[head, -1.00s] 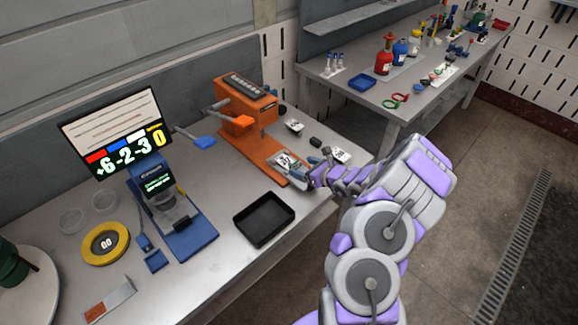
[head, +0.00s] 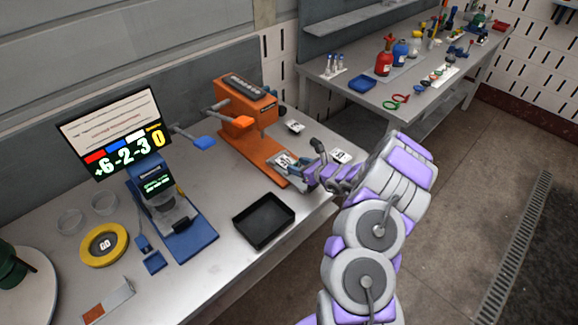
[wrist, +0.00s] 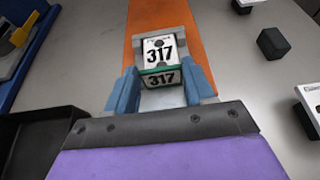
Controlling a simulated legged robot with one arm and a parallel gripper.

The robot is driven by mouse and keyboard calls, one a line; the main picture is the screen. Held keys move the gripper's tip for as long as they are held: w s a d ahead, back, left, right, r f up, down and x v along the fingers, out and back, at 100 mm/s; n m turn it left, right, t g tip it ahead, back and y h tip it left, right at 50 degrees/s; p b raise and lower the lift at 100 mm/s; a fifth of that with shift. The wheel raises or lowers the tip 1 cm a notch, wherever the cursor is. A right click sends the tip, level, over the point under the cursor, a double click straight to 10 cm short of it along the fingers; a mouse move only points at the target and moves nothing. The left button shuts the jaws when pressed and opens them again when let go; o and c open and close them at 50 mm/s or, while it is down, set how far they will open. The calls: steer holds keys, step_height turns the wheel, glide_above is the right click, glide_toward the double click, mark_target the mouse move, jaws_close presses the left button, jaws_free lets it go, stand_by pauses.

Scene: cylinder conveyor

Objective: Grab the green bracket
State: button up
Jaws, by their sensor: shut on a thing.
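A small bracket with white faces marked 317 and a thin green edge (wrist: 160,72) sits between the two blue fingers of my gripper (wrist: 163,88) in the wrist view. The gripper is shut on it. The bracket's white numbered face also shows in the head view (head: 284,160), over the orange base at the table's right side. My gripper is there too (head: 293,168), partly hidden by my own wrist. The bracket's underside is hidden, so I cannot tell if it touches the base.
The orange press (head: 248,110) stands behind, its base (wrist: 165,16) running under the bracket. A black tray (head: 264,220) lies left of my gripper. A black block (wrist: 272,43) and white numbered pieces (head: 340,156) lie to the right. A blue-based device (head: 185,235) stands further left.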

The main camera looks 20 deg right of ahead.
steer(key=c, duration=0.4)
